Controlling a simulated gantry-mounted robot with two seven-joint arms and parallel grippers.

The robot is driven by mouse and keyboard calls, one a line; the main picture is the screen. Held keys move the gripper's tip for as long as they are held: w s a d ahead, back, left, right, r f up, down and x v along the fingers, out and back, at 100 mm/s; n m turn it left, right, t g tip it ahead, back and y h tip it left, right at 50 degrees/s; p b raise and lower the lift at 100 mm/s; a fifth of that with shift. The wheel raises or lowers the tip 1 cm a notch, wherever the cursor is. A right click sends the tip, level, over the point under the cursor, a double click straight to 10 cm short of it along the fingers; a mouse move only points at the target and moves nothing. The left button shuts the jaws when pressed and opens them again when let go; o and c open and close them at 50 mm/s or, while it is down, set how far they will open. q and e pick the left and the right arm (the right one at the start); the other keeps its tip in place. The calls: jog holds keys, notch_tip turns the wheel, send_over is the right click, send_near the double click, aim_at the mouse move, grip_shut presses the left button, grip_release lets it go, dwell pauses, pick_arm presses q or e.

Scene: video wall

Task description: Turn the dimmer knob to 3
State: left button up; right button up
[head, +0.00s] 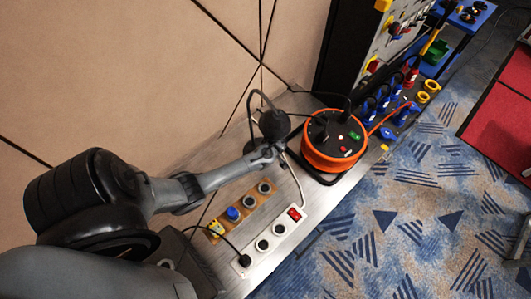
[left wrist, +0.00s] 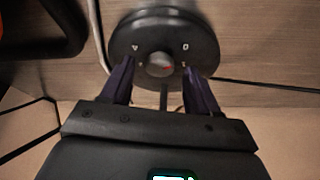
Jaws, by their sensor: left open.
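The dimmer (left wrist: 122,42) is a round black disc in the left wrist view, with a small dark grey knob (left wrist: 160,63) at its middle. Small white marks surround the knob, too small to read surely. In the head view the dimmer (head: 274,124) is a dark round shape on the metal bench by the wall. My left gripper (head: 266,153) is at the dimmer. In the left wrist view its open fingers (left wrist: 158,72) stand on either side of the knob; contact cannot be told. My right gripper is out of view.
An orange cable reel (head: 333,160) stands close right of the dimmer on the bench (head: 318,205). A wooden switch strip (head: 247,202) and a white socket strip (head: 266,244) lie in front. Plugs (head: 372,104) and a tool panel (head: 388,45) are farther right.

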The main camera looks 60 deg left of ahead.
pick_arm(q)
jog(key=shift+a+f, duration=0.1)
jog(key=shift+f, duration=0.2)
